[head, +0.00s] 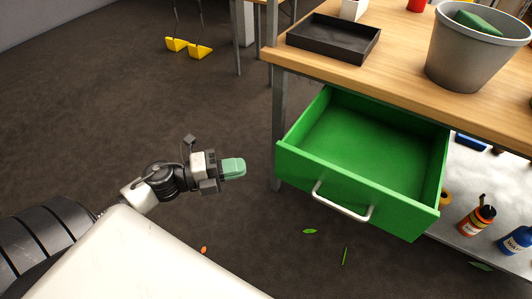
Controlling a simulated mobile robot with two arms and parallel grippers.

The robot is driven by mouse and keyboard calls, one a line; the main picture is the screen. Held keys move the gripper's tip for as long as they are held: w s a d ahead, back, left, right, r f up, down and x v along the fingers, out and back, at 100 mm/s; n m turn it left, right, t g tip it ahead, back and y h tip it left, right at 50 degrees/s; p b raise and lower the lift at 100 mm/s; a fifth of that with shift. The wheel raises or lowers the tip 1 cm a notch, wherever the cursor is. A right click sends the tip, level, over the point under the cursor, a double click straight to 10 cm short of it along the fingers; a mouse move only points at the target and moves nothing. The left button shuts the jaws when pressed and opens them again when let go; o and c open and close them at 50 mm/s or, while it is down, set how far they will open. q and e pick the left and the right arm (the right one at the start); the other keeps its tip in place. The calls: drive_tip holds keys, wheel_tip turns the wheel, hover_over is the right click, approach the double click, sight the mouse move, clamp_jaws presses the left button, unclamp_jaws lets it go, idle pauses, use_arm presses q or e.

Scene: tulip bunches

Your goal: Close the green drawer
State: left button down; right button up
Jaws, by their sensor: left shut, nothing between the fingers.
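The green drawer (350,186) is pulled well out from under the wooden table top, and its inside looks empty. A pale bar handle (342,207) is on its front panel. My left gripper (236,168), with pale green fingertips, is shut and empty. In the picture it is to the left of the drawer's front panel, apart from it. My right gripper is not in view.
The table (400,92) carries a black tray (333,48) and a grey bucket (456,60) with a green item inside. Bottles (478,217) stand on a lower shelf at right. Leaves lie on the dark floor (150,95), which is open at left.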

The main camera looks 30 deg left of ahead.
sight(280, 150)
use_arm(q)
drive_tip(key=w+d, duration=0.1)
drive_tip(key=w, duration=0.1)
drive_tip(key=w+d, duration=0.1)
drive_tip(key=w, duration=0.1)
drive_tip(key=w+d, duration=0.1)
drive_tip(key=shift+w+d, duration=0.25)
drive_tip(key=shift+w, duration=0.15)
drive_tip(key=shift+w+b, duration=0.3)
drive_tip(key=shift+w, duration=0.45)
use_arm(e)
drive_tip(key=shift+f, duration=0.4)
